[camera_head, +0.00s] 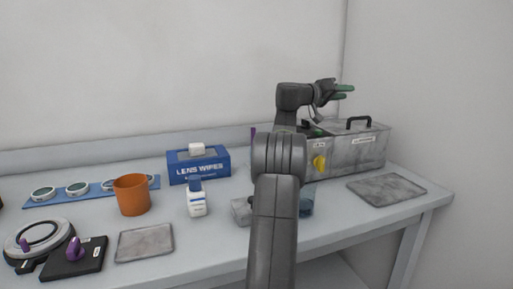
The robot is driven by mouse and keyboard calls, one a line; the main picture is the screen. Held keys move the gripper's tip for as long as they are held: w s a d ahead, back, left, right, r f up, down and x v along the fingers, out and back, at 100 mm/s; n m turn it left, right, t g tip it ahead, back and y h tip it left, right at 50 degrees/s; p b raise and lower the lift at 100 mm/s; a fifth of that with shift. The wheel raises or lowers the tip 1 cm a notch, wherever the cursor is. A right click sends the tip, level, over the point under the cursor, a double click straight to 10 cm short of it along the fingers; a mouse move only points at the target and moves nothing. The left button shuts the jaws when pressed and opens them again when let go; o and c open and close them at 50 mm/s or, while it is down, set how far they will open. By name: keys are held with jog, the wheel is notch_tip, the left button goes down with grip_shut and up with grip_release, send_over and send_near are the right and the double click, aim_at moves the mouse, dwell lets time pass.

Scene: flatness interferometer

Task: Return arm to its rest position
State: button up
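My arm rises from the bottom middle of the view and bends to the right. My gripper (346,92) is up above the grey marbled box at the back right.
The marbled box (350,152) has a black handle and a yellow knob; my arm hides its left part. A blue lens wipes box (199,166), white bottle (196,199), orange cup (132,195), blue strip of round lenses (109,190) and flat grey plates (145,243) (386,189) are on the table (333,227).

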jog(key=shift+a+r, duration=0.1)
jog(key=shift+f, duration=0.2)
jog(key=v, duration=1.4)
jog(key=x, duration=1.4)
jog(key=w+a+n+p, duration=0.4)
jog(key=w+n+p, duration=0.6)
jog(key=p, duration=2.2)
jog(key=shift+w+a+n, duration=0.2)
jog(key=shift+w+n, duration=0.1)
jog(key=shift+w, duration=0.85)
